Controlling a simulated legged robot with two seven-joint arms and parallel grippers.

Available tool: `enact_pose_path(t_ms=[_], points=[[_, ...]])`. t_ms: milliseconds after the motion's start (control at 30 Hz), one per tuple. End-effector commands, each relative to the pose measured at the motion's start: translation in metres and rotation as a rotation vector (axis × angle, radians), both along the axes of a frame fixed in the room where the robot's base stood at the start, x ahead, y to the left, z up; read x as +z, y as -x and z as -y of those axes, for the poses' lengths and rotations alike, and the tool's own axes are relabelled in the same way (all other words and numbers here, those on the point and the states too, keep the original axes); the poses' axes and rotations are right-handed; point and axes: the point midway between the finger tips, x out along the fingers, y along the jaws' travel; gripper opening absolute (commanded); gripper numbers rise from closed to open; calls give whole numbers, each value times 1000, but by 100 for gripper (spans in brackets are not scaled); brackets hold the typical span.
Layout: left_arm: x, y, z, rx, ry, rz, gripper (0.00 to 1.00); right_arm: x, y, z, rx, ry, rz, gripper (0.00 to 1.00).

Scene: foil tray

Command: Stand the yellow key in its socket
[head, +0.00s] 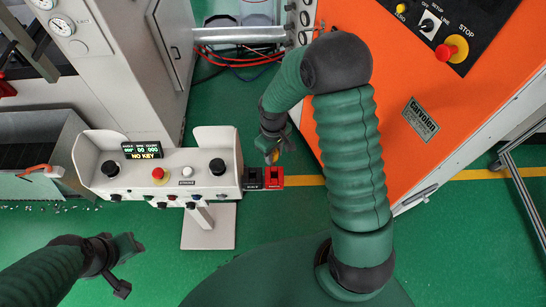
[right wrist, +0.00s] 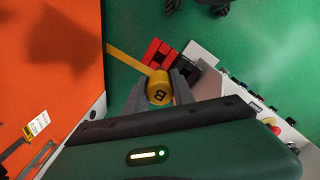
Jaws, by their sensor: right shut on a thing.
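The yellow key (right wrist: 159,92) has a round end marked with a dark letter like "B". My right gripper (right wrist: 158,94) is shut on it, with a grey finger on each side. In the head view the key (head: 272,157) shows only as a small yellow piece under the right gripper (head: 274,148), just above the sockets. A red socket block (head: 275,177) and a black one (head: 253,179) sit side by side at the console's right end. The right wrist view also shows the red block (right wrist: 153,50) beyond the key. My left gripper (head: 130,266) is open and empty at the lower left.
An orange cabinet (head: 425,85) stands at the right. Grey machines stand at the left. Cables lie on the floor behind. Green floor (head: 165,275) is free in front.

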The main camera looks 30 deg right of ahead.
Motion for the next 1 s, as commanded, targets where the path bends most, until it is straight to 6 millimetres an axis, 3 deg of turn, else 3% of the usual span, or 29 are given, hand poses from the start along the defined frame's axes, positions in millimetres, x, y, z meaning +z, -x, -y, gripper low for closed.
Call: enact_pose_path(t_ms=[700,1000], points=[[41,0,0,0,0,0,38,46,0,0,-1,1,1,0],[40,0,0,0,0,0,38,45,0,0,1,0,1,0]])
